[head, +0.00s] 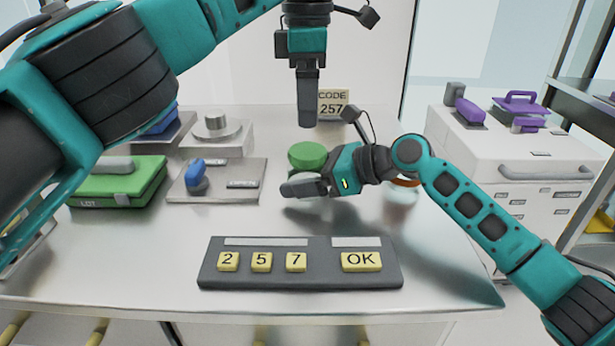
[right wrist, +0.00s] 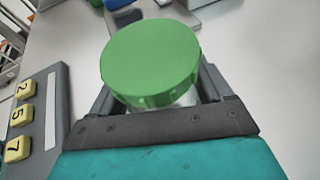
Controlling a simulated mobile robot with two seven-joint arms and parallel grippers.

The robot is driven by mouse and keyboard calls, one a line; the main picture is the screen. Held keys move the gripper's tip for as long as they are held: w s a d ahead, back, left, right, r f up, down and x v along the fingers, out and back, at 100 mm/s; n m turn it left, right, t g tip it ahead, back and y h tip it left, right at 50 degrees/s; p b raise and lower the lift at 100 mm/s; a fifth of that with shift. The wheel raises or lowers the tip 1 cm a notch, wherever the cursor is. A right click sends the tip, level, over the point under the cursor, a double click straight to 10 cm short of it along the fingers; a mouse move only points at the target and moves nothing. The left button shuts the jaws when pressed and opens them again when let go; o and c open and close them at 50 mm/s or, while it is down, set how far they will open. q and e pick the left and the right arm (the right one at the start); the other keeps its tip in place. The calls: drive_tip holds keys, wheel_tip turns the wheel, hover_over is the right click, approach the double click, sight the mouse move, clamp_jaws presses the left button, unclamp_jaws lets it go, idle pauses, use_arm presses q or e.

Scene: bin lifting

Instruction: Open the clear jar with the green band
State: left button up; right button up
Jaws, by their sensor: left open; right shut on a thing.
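The clear jar with its green lid (head: 308,154) stands on the metal table, and most of its body is hidden behind my right gripper (head: 308,187). In the right wrist view the green lid (right wrist: 150,62) is on top, with a little of the clear jar body (right wrist: 178,99) below it. My right gripper is shut around the jar's body, under the lid. A separate green band cannot be made out. My left gripper (head: 306,122) points down, open and empty, above and apart from the lid. It is seen side-on.
A keypad (head: 300,276) with yellow buttons lies in front. A blue-handled plate (head: 222,186), a green case (head: 118,184) and a round-knobbed block (head: 215,132) stand left. A code sign (head: 331,104) stands behind. An orange-rimmed thing (head: 405,183) is partly hidden by my right arm.

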sight(308, 150)
drive_tip(key=c, duration=0.9)
use_arm(q)
drive_tip(key=shift+m, duration=0.3)
use_arm(e)
drive_tip(key=shift+c, duration=1.4)
use_arm(q)
drive_tip(key=m, duration=0.4)
use_arm(e)
clamp_jaws()
use_arm(q)
drive_tip(key=m, duration=0.4)
drive_tip(key=shift+f, duration=0.4)
wheel_tip(308, 150, down, 7)
drive_tip(key=shift+f, duration=0.15)
drive_tip(key=shift+c, duration=0.2)
